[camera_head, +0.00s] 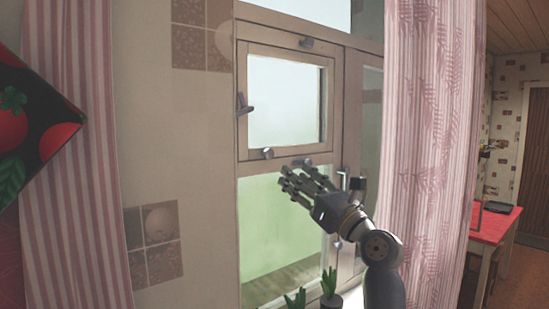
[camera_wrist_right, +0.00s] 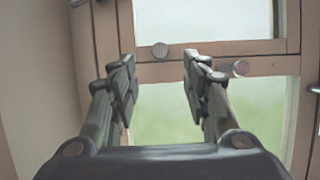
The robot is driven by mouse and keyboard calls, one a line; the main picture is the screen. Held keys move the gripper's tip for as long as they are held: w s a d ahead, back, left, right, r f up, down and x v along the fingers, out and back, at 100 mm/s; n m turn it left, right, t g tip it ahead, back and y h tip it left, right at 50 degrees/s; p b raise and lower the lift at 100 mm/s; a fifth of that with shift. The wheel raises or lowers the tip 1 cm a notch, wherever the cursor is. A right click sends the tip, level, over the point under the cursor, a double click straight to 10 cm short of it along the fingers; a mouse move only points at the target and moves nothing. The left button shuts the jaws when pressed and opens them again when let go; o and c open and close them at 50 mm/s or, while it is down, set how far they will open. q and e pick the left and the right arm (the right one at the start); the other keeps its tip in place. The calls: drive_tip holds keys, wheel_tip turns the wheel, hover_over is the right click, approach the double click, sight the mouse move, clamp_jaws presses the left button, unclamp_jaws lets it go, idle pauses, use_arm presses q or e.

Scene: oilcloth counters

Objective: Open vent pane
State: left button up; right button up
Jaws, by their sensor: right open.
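The vent pane (camera_head: 286,100) is the small upper sash of the window in the head view, and it sits flush in its frame. My right gripper (camera_head: 304,182) is open and empty, below the pane and in front of the lower glass. My left gripper does not show.
Pink striped curtains hang left (camera_head: 75,150) and right (camera_head: 425,140) of the window, the right one close to my right arm. Potted plants (camera_head: 330,290) stand on the sill below my arm. A red table (camera_head: 495,222) is at the far right.

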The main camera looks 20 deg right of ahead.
sight(270, 154)
drive_tip(key=p+x, duration=0.3)
drive_tip(key=x, duration=0.7)
drive_tip(key=shift+w, duration=0.25)
drive_tip(key=shift+s+f, duration=0.1)
clamp_jaws()
